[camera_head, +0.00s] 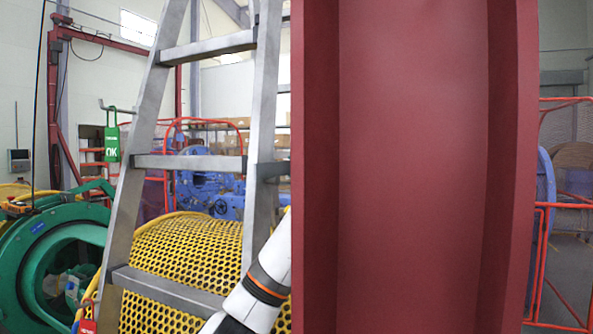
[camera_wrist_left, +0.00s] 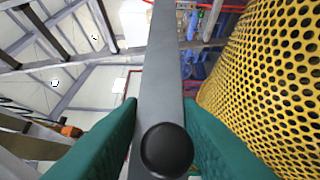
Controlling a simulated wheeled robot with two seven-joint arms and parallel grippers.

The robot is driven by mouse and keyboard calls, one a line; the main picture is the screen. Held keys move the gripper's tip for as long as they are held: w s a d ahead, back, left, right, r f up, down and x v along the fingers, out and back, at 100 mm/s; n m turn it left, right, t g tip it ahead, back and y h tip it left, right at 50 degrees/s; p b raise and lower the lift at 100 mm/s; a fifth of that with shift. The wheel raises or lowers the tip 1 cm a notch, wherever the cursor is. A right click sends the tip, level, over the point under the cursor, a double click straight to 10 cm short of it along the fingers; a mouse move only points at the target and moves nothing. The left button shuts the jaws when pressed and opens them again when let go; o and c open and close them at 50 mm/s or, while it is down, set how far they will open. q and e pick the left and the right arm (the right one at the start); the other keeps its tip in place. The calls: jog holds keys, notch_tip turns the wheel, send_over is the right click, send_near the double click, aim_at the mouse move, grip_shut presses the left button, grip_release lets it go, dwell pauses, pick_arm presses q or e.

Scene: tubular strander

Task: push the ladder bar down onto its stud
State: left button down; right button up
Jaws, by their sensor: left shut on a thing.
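In the left wrist view a flat grey bar (camera_wrist_left: 158,70) runs between the green fingers of my left gripper (camera_wrist_left: 160,108). The fingers are shut on it. A round black knob (camera_wrist_left: 166,150) sits on the bar at the near end. In the head view the grey metal ladder (camera_head: 190,162) stands at left centre. A short grey piece (camera_head: 272,171) juts right from its right rail and passes behind the red part. My white left arm rises at the bottom, and its gripper is hidden there. I cannot make out the stud. My right gripper is not in view.
A large dark red curved part (camera_head: 415,160) fills the right half of the head view and blocks the sight behind it. A yellow perforated guard (camera_head: 185,255) lies behind the ladder.

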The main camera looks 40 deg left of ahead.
pick_arm(q)
jog(key=shift+w+f, duration=0.25)
jog(key=shift+f, duration=0.65)
jog(key=c, duration=1.3)
grip_release()
jog(key=shift+s, duration=0.2)
jog(key=shift+s+d+b, duration=0.2)
jog(key=shift+d+b, duration=0.1)
jog(key=shift+d, duration=0.2)
jog(key=b+v, duration=0.1)
jog(key=v, duration=0.5)
jog(key=shift+s+d+r, duration=0.2)
jog(key=shift+r, duration=0.15)
jog(key=shift+d, duration=0.1)
